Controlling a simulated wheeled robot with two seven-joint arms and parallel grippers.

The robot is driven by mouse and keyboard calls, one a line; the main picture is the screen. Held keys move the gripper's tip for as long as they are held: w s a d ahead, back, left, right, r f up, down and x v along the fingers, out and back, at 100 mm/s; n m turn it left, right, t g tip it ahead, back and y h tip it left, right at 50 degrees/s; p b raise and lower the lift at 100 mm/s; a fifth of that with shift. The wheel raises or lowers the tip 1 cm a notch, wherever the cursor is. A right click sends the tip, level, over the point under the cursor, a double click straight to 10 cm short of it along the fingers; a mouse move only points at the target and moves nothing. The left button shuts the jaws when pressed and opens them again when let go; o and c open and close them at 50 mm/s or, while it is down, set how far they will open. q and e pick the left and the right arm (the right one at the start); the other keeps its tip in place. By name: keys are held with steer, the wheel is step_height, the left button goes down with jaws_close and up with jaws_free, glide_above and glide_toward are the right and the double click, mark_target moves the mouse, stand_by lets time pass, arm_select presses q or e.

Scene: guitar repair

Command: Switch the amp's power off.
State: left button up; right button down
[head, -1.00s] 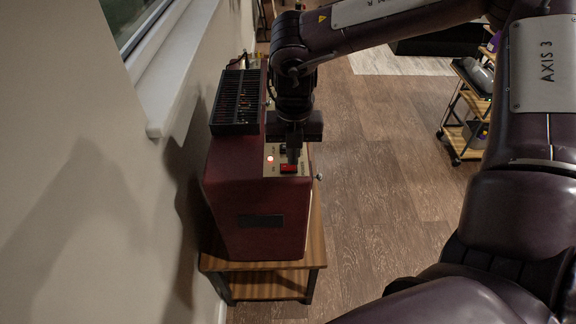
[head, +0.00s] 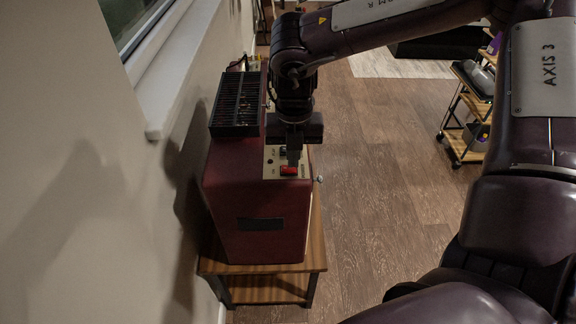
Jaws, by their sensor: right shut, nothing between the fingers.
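The amp is a dark red box (head: 255,190) standing on a small wooden table. Its cream control panel (head: 270,170) is on top, near the right edge. A red rocker switch (head: 289,171) sits on the panel, and the small indicator lamp (head: 270,160) beside it is dark. My right gripper (head: 293,160) points down over the panel, shut and empty, with its tips at the red switch. I cannot tell whether they touch it. The gripper hides part of the panel. My left gripper is not in view.
A black slotted grille (head: 238,100) is on the amp's far top. The wall and window sill (head: 165,95) are close on the left. The wooden table (head: 265,268) carries the amp. A wheeled cart (head: 468,125) stands at the right, with open floor between.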

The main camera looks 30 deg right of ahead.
steer(key=shift+s+r+p, duration=0.1)
steer(key=shift+r+p, duration=1.25)
steer(key=shift+r, duration=1.7)
steer(key=shift+d, duration=0.1)
